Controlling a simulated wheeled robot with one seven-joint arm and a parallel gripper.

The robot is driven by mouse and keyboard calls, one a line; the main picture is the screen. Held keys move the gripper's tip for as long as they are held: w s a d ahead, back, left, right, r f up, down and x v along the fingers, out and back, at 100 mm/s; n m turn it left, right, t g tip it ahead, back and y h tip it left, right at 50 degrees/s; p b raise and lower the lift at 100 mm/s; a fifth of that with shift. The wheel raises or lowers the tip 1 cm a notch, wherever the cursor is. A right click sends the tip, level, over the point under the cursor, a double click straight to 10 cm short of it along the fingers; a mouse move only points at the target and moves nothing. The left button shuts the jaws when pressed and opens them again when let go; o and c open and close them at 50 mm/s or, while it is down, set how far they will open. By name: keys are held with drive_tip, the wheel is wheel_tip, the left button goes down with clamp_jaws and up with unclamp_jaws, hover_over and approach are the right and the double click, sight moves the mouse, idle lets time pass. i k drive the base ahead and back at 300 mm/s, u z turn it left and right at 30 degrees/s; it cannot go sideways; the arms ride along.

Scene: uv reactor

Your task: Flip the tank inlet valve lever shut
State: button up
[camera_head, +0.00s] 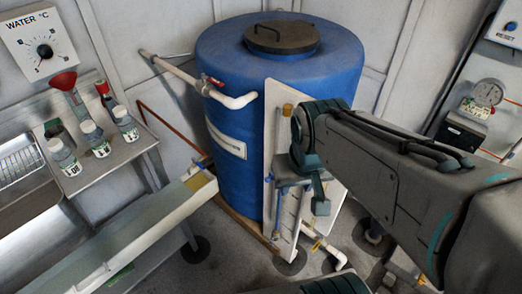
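The blue tank (228,126) stands at the back centre with a dark lid on top. A white inlet pipe (181,71) runs from the wall to the tank's upper left side and bends there. A small red valve lever (213,81) sits on this pipe, just before the bend; its exact angle is too small to tell. My gripper (318,190) hangs below my wrist in front of the pale panel, right of and below the red lever, well apart from it. Its fingers are partly hidden and their opening is unclear.
A pale upright panel (274,118) stands before the tank. A lower white pipe (325,253) has a small yellow part. A steel bench (122,152) with bottles and a red funnel (64,82) is at left, with a long trough (150,228) before it. A gauge (488,93) is at right.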

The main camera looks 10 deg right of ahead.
sight(210, 79)
drive_tip(key=k, duration=0.55)
drive_tip(key=u, duration=0.6)
drive_tip(key=i, duration=1.2)
drive_tip(key=z, duration=0.6)
